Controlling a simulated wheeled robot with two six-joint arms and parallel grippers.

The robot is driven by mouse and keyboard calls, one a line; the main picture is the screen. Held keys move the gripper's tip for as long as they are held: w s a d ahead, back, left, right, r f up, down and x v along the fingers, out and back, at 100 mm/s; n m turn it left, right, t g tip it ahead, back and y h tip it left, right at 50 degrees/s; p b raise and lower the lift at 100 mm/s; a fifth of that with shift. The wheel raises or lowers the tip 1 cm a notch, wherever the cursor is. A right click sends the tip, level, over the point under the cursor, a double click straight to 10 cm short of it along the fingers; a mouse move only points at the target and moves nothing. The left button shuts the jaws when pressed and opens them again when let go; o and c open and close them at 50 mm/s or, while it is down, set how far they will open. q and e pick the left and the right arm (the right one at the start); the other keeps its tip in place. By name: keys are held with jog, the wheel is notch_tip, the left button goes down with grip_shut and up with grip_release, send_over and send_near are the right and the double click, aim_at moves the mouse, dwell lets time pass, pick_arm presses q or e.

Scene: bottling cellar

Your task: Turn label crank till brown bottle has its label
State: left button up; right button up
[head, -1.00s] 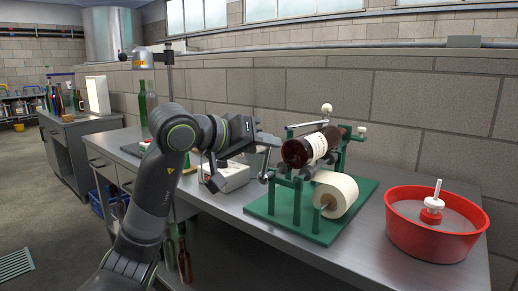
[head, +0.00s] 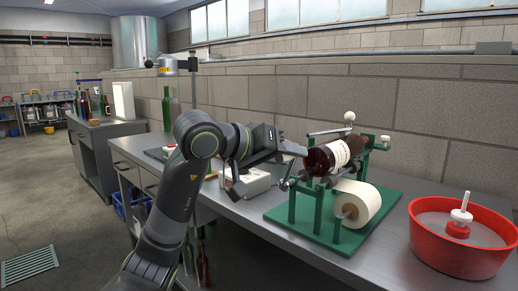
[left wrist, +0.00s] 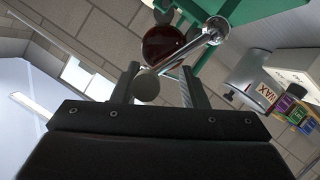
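The brown bottle (head: 318,160) lies on its side on the rollers of the green labelling stand (head: 365,238). A pale label (head: 340,152) shows on its upper side; its underside is hidden. The crank (head: 284,184) is on the stand's left side. My left gripper (head: 298,160) is at that side, close to the crank. In the left wrist view, the crank's round knob (left wrist: 146,86) appears between my left fingers (left wrist: 160,85), with a gap to the right finger. The crank's metal arm leads up to the right, before the dark bottle end. My right gripper is out of view.
A label roll (head: 356,205) is mounted low on the stand. A red tub (head: 455,248) stands to the right on the steel bench (head: 250,212). A whitish box (head: 250,183) is behind my left arm. A green bottle (head: 166,110) stands farther back.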

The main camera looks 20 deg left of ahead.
pick_arm(q)
jog(key=b+v, duration=0.1)
jog(key=v, duration=1.5)
jog(key=shift+s+a, duration=0.15)
jog(key=shift+s, duration=0.2)
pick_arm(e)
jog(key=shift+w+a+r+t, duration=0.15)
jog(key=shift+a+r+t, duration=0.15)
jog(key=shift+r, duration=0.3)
pick_arm(q)
jog(key=shift+r, duration=0.1)
jog(key=shift+c, duration=0.5)
